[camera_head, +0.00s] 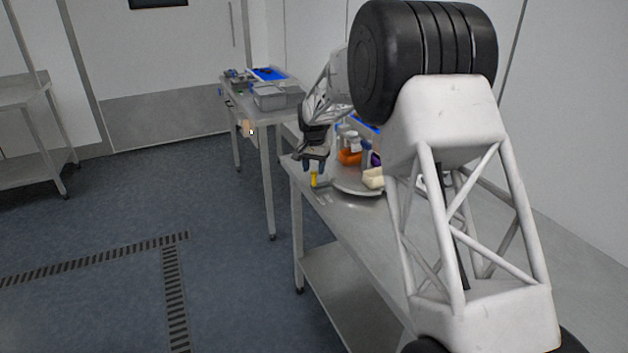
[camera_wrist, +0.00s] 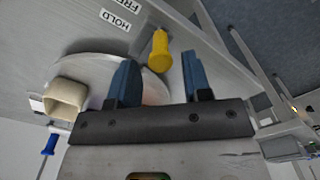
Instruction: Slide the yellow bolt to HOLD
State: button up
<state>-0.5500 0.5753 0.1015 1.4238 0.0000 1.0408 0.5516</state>
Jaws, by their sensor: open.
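The yellow bolt (camera_head: 314,180) stands near the left edge of the near steel table, and in the wrist view its rounded yellow knob (camera_wrist: 159,48) shows clearly. In the wrist view a white HOLD label (camera_wrist: 115,20) lies to the left of the bolt, and a partly cut-off FREE label (camera_wrist: 133,3) is above it. My gripper (camera_head: 314,164) is just above the bolt, pointing down. Its two blue fingers (camera_wrist: 158,60) are apart, with the bolt showing in the gap between them. I cannot tell whether either finger touches it.
A round metal turntable (camera_head: 352,184) beside the bolt carries a cream block (camera_head: 373,178) and an orange item (camera_head: 349,157). A second steel table (camera_head: 262,117) behind holds a grey tray (camera_head: 270,100). The floor to the left is clear.

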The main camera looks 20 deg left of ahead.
aim_at(314, 173)
jog(key=shift+f, duration=2.5)
jog(key=shift+c, duration=0.2)
grip_shut()
